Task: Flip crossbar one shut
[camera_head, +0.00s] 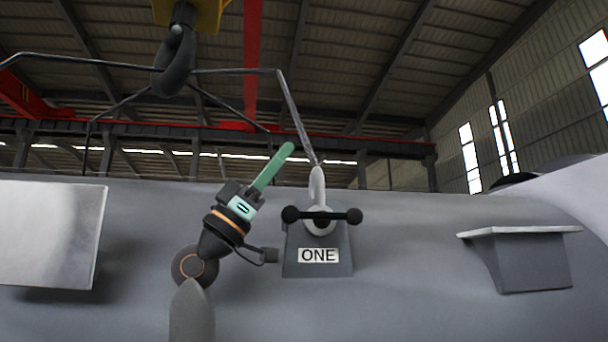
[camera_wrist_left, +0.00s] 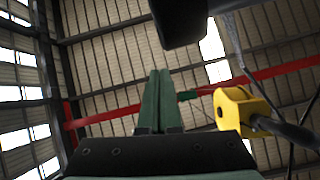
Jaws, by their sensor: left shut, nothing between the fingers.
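Crossbar one (camera_head: 338,216) is a black bar with a ball at each end. It lies level across the front of a pale grey hook-like fitting (camera_head: 317,188), above a grey bracket (camera_head: 300,240) with the label ONE (camera_head: 318,255). My left gripper (camera_head: 287,150) is up and to the left of the crossbar, its green fingers pointing up and right, apart from the bar. In the left wrist view its two green fingers (camera_wrist_left: 158,92) are pressed together with nothing between them. My right gripper is not in view.
A cable (camera_head: 293,105) runs down from a dark crane hook (camera_head: 172,65) to the fitting. The yellow hook block (camera_wrist_left: 238,105) shows in the left wrist view. A flat plate (camera_head: 50,230) at left and a ledge (camera_head: 530,258) at right jut from the grey shell (camera_head: 415,265).

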